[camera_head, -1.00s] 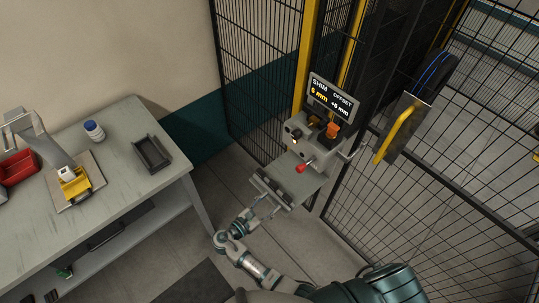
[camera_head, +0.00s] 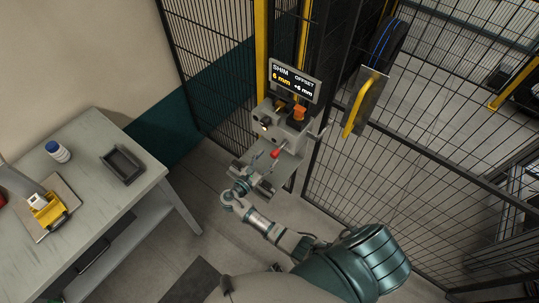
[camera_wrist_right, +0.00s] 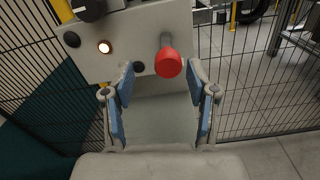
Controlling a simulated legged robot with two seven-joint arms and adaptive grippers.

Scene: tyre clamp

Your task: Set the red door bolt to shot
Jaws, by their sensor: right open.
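The red knob (camera_head: 275,153), the only red part I see on the machine, sticks out from the front of a grey control box (camera_head: 287,131). In the right wrist view the red knob (camera_wrist_right: 168,62) is on a short grey stem in front of the panel. I cannot tell its bolt position. My right gripper (camera_head: 246,173) is just below and left of the knob in the head view. In the wrist view its blue-padded fingers (camera_wrist_right: 161,78) are spread and empty, and the knob shows between and beyond the tips. My left gripper is not in view.
A display (camera_head: 295,80) reads shim 6 mm above an orange switch (camera_head: 299,113). A lit button (camera_wrist_right: 104,47) and dark knob (camera_wrist_right: 88,8) are on the panel. Mesh fencing (camera_head: 430,190) and a yellow handle (camera_head: 358,108) stand right. A bench (camera_head: 92,170) stands left.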

